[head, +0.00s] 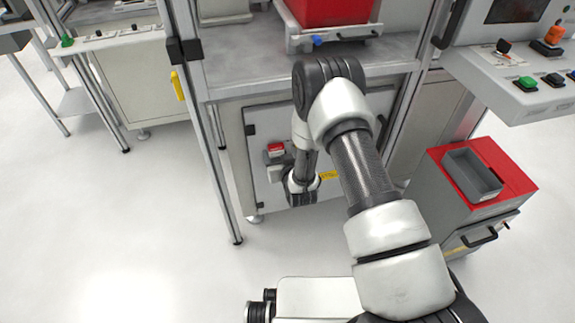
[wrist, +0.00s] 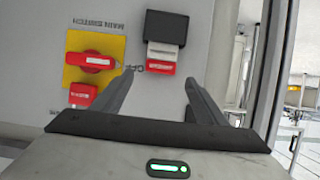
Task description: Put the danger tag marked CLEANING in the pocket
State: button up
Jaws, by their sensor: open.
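My gripper (wrist: 158,78) is open, and its two fingers point toward a grey cabinet door in the wrist view. A red and white tag (wrist: 161,68) shows between and beyond the fingertips; I cannot tell whether they touch it. It sticks out from a black pocket-like holder (wrist: 165,27). Another red tag (wrist: 83,94) is to the left, below a red rotary switch (wrist: 92,62) on a yellow plate. The writing on both tags is too small to read. In the head view my gripper (head: 302,190) is by the door, its fingers hidden.
The cabinet door (head: 262,125) is under a metal workbench (head: 245,75) with a red bin (head: 330,10). A frame post (head: 213,140) stands left of my arm. A red-topped cabinet (head: 500,165) with a grey tray stands at right.

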jog(key=p+v, duration=0.1)
jog(key=v, duration=1.2)
jog(key=shift+p, duration=0.3)
jog(key=shift+s+r, duration=0.1)
